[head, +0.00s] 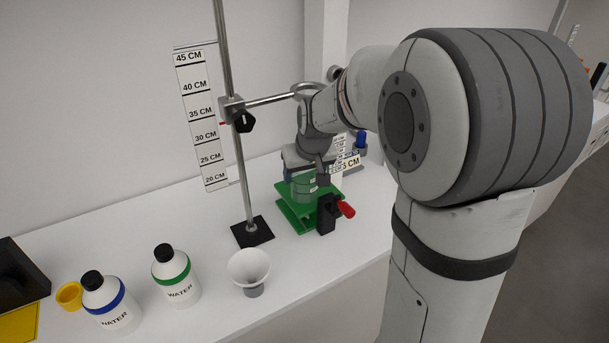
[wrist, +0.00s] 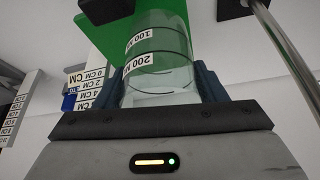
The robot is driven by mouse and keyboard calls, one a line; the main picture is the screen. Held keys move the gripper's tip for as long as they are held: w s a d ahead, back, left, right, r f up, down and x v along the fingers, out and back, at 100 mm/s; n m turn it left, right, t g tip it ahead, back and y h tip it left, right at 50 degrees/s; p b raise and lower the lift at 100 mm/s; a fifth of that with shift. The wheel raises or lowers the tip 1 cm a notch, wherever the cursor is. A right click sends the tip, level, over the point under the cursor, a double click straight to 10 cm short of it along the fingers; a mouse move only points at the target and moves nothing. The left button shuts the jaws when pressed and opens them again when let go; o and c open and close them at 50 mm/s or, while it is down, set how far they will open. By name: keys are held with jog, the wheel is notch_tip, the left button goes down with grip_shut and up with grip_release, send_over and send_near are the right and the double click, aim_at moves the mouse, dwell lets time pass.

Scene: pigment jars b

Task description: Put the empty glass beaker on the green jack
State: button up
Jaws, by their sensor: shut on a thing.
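The empty glass beaker (wrist: 160,52) is clear, with 100 and 200 M marks in the wrist view. It also shows faintly in the head view (head: 303,187), in front of green parts. My gripper (head: 310,172) is shut on the beaker, with a dark finger on either side of it in the wrist view (wrist: 163,88). The green jack (head: 296,216) stands on the bench, with a dark block and a red handle at its front right. The beaker is over the jack's top plate; I cannot tell whether its base touches the plate.
A stand rod (head: 240,170) with a clamp and ring rises just left of the jack, beside a height scale (head: 200,115). A white funnel (head: 249,268), two water bottles (head: 176,275) (head: 107,300) and a yellow cup (head: 69,295) stand at the front left. A smaller scale (head: 349,163) stands behind the jack.

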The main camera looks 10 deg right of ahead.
jog(key=shift+f, duration=0.75)
jog(key=shift+f, duration=0.25)
jog(key=o, duration=1)
jog(key=shift+r, duration=0.1)
jog(key=shift+o, duration=0.2)
jog(key=shift+r, duration=0.4)
jog(key=a+v, duration=0.1)
jog(key=v, duration=1)
jog(key=s+d+f+g, duration=0.1)
jog(key=s+f, duration=0.3)
jog(key=s, duration=0.6)
jog(key=s+f+m+g, duration=0.1)
jog(key=s+f, duration=0.2)
jog(key=s, duration=0.7)
jog(key=shift+s+d+f+h+b, duration=0.3)
jog(key=shift+s+d+f, duration=0.05)
jog(key=shift+s+d, duration=0.05)
